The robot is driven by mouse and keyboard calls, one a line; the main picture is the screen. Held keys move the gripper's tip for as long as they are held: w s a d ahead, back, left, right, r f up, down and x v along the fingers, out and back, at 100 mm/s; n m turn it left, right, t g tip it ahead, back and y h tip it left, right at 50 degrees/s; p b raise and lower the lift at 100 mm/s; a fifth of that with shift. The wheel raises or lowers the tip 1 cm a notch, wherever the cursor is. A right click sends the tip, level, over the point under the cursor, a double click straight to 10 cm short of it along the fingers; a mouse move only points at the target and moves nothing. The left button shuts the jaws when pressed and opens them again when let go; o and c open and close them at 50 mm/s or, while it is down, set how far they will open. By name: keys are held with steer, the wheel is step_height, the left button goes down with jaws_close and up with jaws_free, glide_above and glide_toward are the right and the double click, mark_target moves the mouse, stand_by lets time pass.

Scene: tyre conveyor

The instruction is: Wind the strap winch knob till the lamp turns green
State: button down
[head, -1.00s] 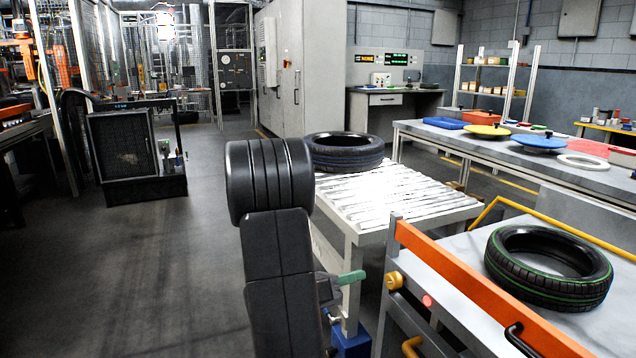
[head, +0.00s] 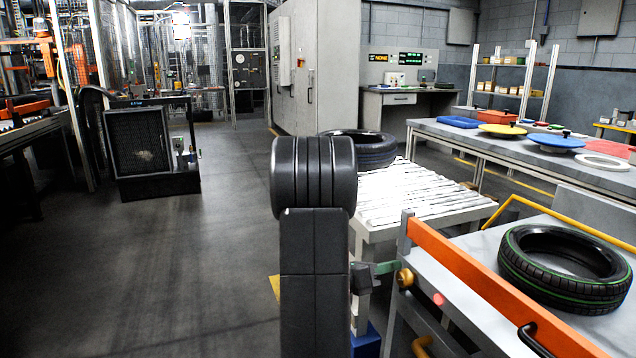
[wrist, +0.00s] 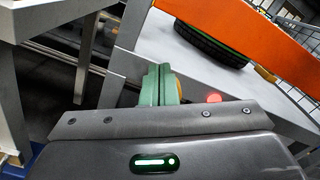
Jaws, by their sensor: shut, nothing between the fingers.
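The brass-coloured winch knob (head: 404,278) sits on the near end of the cart's frame, below the orange bar. The lamp (head: 438,299) to its right glows red, and shows red in the wrist view (wrist: 213,98) too. My gripper (head: 388,267) has green fingers, shut together and empty, just left of the knob. In the wrist view the fingers (wrist: 160,84) point ahead and hide most of the knob, whose edge shows at their right. I cannot tell whether they touch it. The strap is not clearly visible.
An orange bar (head: 490,290) runs along the cart, with a green-lined tyre (head: 562,290) behind it. A roller conveyor (head: 420,200) bearing another tyre (head: 350,150) stands beyond. A long table (head: 480,137) is at right. Floor at left is open.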

steer(key=shift+s+f, duration=0.15)
steer(key=shift+f, duration=0.1)
stand_by(0.7)
steer(key=shift+s+d+p, duration=0.1)
steer(key=shift+s+p, duration=0.2)
steer(key=shift+p, duration=0.8)
steer(key=shift+r, duration=0.1)
steer(key=p+v, duration=0.2)
steer(key=v, duration=0.4)
steer(key=shift+w+r, duration=0.25)
steer(key=shift+r, duration=0.15)
stand_by(0.4)
